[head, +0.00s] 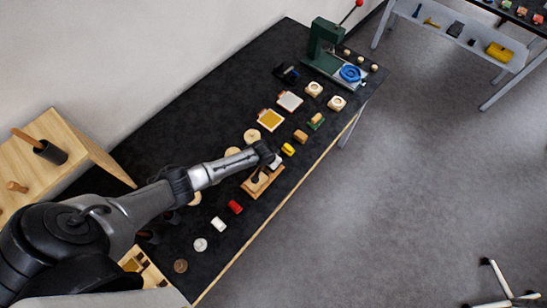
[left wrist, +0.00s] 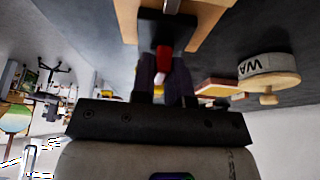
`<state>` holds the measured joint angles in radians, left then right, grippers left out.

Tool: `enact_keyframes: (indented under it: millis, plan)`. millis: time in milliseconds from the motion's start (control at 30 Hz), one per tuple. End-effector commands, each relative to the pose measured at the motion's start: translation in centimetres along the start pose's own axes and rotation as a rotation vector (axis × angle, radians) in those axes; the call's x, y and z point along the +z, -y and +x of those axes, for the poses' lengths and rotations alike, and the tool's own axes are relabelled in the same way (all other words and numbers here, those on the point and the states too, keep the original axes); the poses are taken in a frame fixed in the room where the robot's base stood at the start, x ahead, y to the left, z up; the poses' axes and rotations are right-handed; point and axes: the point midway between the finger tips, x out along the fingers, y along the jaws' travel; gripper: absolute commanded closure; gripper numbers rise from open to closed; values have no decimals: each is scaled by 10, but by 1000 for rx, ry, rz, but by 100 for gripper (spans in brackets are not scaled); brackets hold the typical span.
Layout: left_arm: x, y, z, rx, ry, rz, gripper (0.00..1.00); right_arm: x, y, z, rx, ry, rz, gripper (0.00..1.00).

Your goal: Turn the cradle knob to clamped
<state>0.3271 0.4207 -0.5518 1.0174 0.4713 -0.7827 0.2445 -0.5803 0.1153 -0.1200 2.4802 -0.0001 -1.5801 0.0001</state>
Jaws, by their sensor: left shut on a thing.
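The wooden cradle (head: 262,188) lies on the black bench top, at the end of my left arm. In the left wrist view the cradle (left wrist: 125,18) fills the top edge, with a dark block on it. The red knob with a pale tip (left wrist: 164,62) sticks out from that block, between my left fingers. My left gripper (left wrist: 165,88) is shut on the knob. In the head view my left gripper (head: 268,162) is over the cradle and hides the knob, so its setting cannot be read. My right gripper is not in view.
A red piece (head: 235,207), a white piece (head: 218,224) and pale discs lie near the cradle. A yellow piece (head: 288,149) is just beyond it. A green press (head: 323,45) stands at the far end. A wooden rack (head: 50,150) is at left.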

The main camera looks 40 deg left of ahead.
Motion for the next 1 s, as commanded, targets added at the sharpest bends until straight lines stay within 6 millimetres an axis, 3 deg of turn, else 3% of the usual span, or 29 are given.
enact_keyframes:
  millis: [667,700,933,1000]
  plan:
    - [-2,-1,-1,-17,-4,-47,100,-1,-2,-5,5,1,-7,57]
    - [-2,-1,-1,-17,-4,-47,82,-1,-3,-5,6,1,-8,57]
    - [-1,-1,-1,-18,-2,-47,60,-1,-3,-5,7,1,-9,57]
    - [-1,-1,0,-18,-2,-46,60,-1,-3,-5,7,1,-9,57]
